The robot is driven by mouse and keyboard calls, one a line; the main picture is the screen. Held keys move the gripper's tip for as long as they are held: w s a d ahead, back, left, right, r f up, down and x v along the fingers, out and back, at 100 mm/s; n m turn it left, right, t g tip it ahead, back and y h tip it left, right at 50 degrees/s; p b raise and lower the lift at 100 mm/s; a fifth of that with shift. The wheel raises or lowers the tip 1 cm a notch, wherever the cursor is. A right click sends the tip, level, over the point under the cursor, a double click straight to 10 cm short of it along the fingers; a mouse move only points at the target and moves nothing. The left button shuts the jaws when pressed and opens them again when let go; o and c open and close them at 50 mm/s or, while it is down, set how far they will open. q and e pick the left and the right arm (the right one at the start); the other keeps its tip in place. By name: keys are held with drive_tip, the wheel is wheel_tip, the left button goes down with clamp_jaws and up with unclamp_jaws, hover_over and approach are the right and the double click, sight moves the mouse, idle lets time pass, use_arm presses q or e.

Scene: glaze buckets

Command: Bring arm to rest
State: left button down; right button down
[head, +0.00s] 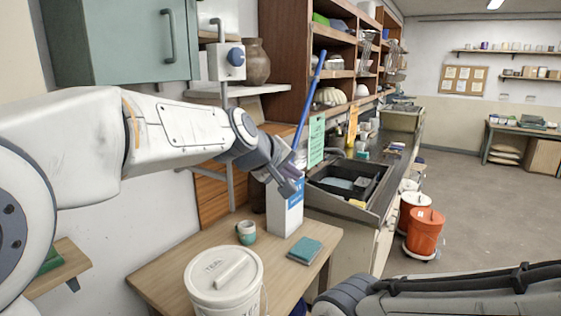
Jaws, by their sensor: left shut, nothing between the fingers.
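My left arm reaches in from the left. Its gripper (288,186) is shut and empty, in the air in front of the upper part of a white and blue carton (287,219) on the wooden table (165,280). A blue rod (311,92) shows just above the gripper, slanting up to the right; its lower end is hidden behind the gripper. A dark arm part of mine crosses the bottom right corner; my right gripper is not visible.
A white lidded bucket (223,275), a green and white cup (246,233) and a teal book (305,251) stand or lie on the table. A sink counter (338,208) and orange buckets (425,232) are beyond. The floor at right is clear.

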use_arm(q)
drive_tip(key=s+d+f+m+g+y+b, duration=0.15)
drive_tip(key=s+f+m+g, duration=0.4)
drive_tip(key=s+f, duration=0.95)
drive_tip(key=s+a+f+m+g+y, duration=0.1)
drive_tip(key=s+a+f+m, duration=0.1)
drive_tip(key=s, duration=0.4)
drive_tip(key=s+a+f+m+g+y+b, duration=0.1)
drive_tip(key=s+a+f+m, duration=0.2)
drive_tip(key=s+f, duration=0.3)
drive_tip(key=s+a+f+m+g+y+b, duration=0.1)
drive_tip(key=s+a+f+m+g, duration=0.1)
drive_tip(key=s, duration=0.6)
wheel_tip(320, 180, down, 2)
drive_tip(key=shift+a+f+m, duration=0.1)
drive_tip(key=shift+a+m, duration=0.25)
drive_tip(key=shift+a, duration=0.45)
drive_tip(key=shift+w+y, duration=0.1)
drive_tip(key=shift+y, duration=0.15)
